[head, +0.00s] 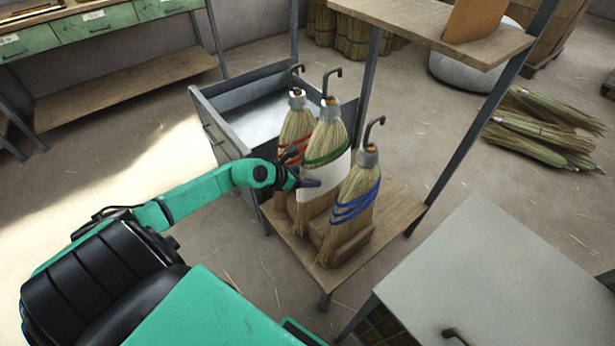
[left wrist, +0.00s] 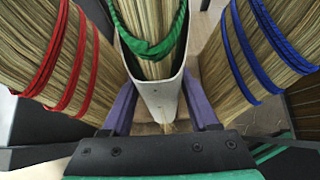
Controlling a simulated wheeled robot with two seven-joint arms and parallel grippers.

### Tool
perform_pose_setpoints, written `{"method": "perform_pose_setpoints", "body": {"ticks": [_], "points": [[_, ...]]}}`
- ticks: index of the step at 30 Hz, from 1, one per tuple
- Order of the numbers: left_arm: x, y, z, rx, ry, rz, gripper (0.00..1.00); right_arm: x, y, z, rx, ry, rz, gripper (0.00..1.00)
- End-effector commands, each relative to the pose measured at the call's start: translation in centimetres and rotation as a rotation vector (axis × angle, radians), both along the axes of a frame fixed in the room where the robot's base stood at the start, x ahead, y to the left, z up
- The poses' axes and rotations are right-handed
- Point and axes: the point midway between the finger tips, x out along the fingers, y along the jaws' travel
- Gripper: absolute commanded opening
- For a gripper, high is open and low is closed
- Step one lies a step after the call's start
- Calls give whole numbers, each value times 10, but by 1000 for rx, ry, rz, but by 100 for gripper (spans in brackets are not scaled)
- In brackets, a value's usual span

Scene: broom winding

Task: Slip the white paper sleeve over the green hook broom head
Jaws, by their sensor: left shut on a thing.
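The green hook broom head (head: 329,132) stands upright with its hook up, between two other brooms; its straw and green cord (left wrist: 150,45) also show in the left wrist view. The white paper sleeve (head: 322,184) sits around its lower straw, just below the green bands. In the left wrist view the sleeve (left wrist: 160,98) has its open top edge around the straw. My left gripper (head: 306,183) is shut on the sleeve, with a purple finger at each side of it in the left wrist view (left wrist: 162,112). The sleeve's far side is hidden. My right gripper is not in view.
The red-banded broom (head: 294,127) stands close on the left and the blue-banded broom (head: 357,190) close on the right, on a wooden shelf (head: 398,207). A grey open drawer (head: 215,125) is behind my gripper. A grey table (head: 490,270) stands at the lower right.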

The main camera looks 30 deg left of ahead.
Motion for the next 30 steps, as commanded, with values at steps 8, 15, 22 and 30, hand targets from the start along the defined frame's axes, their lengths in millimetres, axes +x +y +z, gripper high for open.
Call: {"method": "perform_pose_setpoints", "body": {"ticks": [8, 15, 22, 30], "points": [[0, 0, -2, 0, 0, 0, 29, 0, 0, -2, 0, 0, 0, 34], [0, 0, -2, 0, 0, 0, 95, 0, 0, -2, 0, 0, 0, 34], [-1, 0, -2, 0, 1, 0, 95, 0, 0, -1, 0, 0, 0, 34], [-24, 8, 19, 4, 5, -3, 95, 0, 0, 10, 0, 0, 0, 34]]}}
